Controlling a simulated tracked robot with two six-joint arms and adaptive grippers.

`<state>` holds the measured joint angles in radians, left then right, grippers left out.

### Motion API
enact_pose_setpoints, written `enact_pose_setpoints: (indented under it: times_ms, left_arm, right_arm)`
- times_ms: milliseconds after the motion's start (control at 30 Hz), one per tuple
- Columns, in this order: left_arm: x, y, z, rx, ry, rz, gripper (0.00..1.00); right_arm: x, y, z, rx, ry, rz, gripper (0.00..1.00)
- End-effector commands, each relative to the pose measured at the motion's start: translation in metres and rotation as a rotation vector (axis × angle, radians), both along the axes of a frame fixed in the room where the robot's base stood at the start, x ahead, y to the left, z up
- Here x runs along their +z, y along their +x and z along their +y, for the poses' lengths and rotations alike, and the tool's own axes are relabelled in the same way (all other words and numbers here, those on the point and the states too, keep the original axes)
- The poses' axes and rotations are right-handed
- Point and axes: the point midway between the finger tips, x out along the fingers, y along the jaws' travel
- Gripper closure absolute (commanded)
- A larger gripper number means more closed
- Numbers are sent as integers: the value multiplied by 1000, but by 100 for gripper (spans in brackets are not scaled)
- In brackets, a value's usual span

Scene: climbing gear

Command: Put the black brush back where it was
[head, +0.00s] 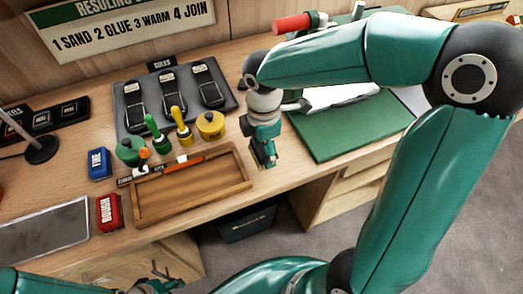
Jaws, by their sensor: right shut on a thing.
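My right gripper (267,158) points down over the workbench, just right of the wooden tray (190,188). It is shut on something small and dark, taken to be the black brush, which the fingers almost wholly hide. A green-handled brush (155,130) and a yellow-handled brush (181,128) stand upright left of the gripper, near a green pot (131,150) and a yellow pot (210,125). My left gripper (167,277) is low at the bottom edge, in front of the bench; its jaw opening is unclear.
A grey board with black soles (172,90) lies behind the brushes. A blue block (99,163) and a red block (109,212) lie left of the tray. A green mat (345,125) is to the right. Bare wood shows between tray and mat.

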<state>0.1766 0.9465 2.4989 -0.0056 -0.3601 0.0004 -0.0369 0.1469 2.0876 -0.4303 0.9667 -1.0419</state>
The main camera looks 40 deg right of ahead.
Motion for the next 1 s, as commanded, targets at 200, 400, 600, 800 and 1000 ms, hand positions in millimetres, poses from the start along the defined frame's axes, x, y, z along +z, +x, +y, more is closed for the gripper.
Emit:
enact_pose_setpoints:
  times_ms: [200, 400, 600, 800, 1000]
  left_arm:
    - [2, 0, 0, 0, 0, 0, 60]
    - [4, 0, 0, 0, 0, 0, 60]
    - [3, 0, 0, 0, 0, 0, 60]
    - [1, 0, 0, 0, 0, 0, 60]
    - [1, 0, 0, 0, 0, 0, 60]
  right_arm:
    - [-15, 4, -1, 0, -1, 5, 70]
    - [-35, 4, -1, 0, -1, 2, 70]
    - [-36, 4, -1, 0, 0, 0, 70]
    - [-38, 4, -1, 0, 0, 0, 19]
    - [-38, 4, -1, 0, 0, 0, 1]
